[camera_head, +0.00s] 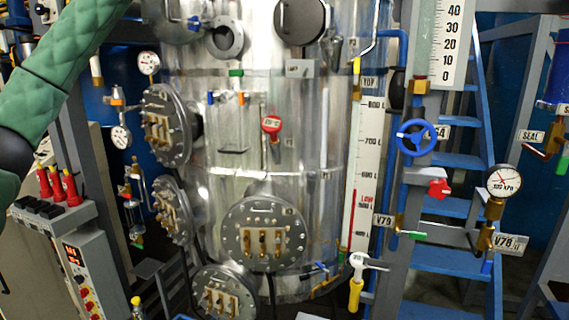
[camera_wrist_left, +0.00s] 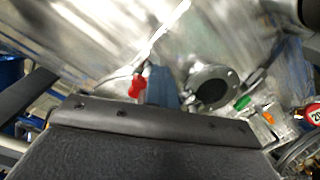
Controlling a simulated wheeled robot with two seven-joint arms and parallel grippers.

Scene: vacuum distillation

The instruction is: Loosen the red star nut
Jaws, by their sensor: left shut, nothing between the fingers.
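The red star nut (camera_head: 438,188) shows in the head view at right of centre, on the front of a grey upright. It sits below the blue handwheel (camera_head: 416,137) and no gripper is near it. My left arm comes in at the upper left of the head view, far from the nut; its gripper is outside that view. In the left wrist view the dark body of my left gripper (camera_wrist_left: 150,113) fills the lower part, shut and empty. A small red part (camera_wrist_left: 137,86) lies beyond it; I cannot tell what it is. My right gripper is not in view.
A large steel vessel (camera_head: 225,175) with bolted round flanges fills the middle. A pressure gauge (camera_head: 503,180) on brass fittings stands right of the nut. A yellow-handled valve (camera_head: 356,290) is below left. Blue stairs (camera_head: 445,258) lie behind. A control box (camera_head: 85,265) stands at lower left.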

